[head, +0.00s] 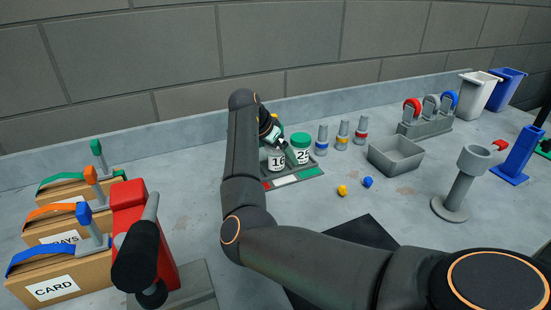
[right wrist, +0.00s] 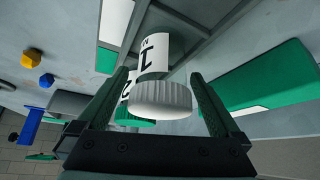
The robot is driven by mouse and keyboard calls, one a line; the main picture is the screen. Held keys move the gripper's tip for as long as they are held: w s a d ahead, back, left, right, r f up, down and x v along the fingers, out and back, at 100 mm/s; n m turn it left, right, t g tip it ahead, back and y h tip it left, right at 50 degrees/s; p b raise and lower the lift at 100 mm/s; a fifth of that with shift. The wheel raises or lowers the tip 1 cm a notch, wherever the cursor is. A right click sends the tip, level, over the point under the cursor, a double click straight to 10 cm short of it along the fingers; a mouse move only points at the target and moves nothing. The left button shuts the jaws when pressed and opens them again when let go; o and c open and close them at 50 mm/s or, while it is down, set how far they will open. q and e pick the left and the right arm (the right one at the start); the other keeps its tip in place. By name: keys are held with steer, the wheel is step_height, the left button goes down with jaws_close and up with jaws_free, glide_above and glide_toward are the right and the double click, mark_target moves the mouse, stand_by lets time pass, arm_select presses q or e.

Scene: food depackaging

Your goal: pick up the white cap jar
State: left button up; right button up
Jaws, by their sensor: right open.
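The white cap jar shows in the right wrist view with its ribbed white cap (right wrist: 160,98) towards the camera and a white label with dark print. In the head view its label (head: 276,163) shows below my right gripper, which hides its cap. My right gripper (right wrist: 160,76) is open, with one finger on each side of the jar; I cannot tell whether they touch it. It also shows in the head view (head: 282,145). A green-capped jar (head: 301,148) stands just right of the white cap jar. My left gripper is not in view.
Both jars stand in a grey tray (head: 311,173) with coloured panels. Several small bottles, a grey open box (head: 396,155) and a grey stand (head: 460,185) are to the right. A yellow piece (head: 342,190) and a blue piece (head: 368,182) lie in front. Cardboard boxes (head: 62,285) are at left.

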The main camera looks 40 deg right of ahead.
steer(key=shift+c, duration=0.4)
steer(key=c, duration=1.3)
step_height(320, 180, up, 10)
steer(key=shift+f, duration=0.15)
steer(key=shift+r, duration=0.2)
